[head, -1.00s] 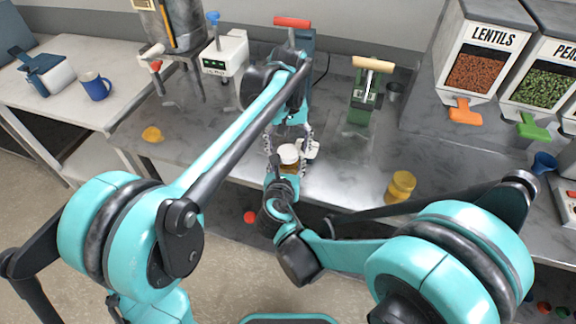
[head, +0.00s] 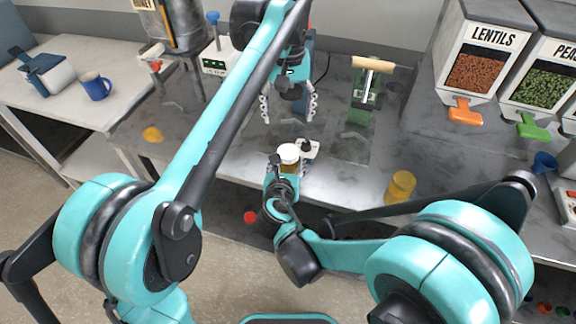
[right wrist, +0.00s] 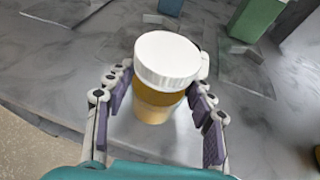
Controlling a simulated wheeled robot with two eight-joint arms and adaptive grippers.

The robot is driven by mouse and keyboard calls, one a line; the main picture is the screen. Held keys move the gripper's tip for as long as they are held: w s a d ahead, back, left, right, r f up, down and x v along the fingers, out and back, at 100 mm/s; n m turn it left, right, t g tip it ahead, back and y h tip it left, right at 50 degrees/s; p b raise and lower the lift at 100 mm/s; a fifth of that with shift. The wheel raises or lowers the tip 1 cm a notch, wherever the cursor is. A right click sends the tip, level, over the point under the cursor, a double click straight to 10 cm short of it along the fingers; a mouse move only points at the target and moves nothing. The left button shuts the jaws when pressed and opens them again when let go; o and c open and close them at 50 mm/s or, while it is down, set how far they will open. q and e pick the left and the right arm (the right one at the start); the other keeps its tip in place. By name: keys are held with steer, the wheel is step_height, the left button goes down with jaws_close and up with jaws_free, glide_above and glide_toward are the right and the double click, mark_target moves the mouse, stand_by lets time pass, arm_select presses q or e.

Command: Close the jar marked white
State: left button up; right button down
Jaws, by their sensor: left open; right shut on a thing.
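The jar with the white lid (head: 289,154) stands upright near the front edge of the counter. In the right wrist view its amber body (right wrist: 155,104) shows between the fingers, and the white lid (right wrist: 167,60) sits on top, looking slightly tilted. My right gripper (head: 288,172) is shut on the jar's body. My left gripper (head: 288,112) is open and empty, above and behind the jar, its fingers spread and pointing down. Whether the lid is screwed tight cannot be told.
A yellow jar (head: 400,187) stands to the right, and a yellow lid (head: 152,134) lies to the left. A green press-like device (head: 364,100) stands behind. Lentil (head: 474,72) and other dispensers stand at the right. The counter between the held jar and yellow jar is clear.

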steer(key=c, duration=0.5)
jaws_free()
steer(key=v, duration=1.2)
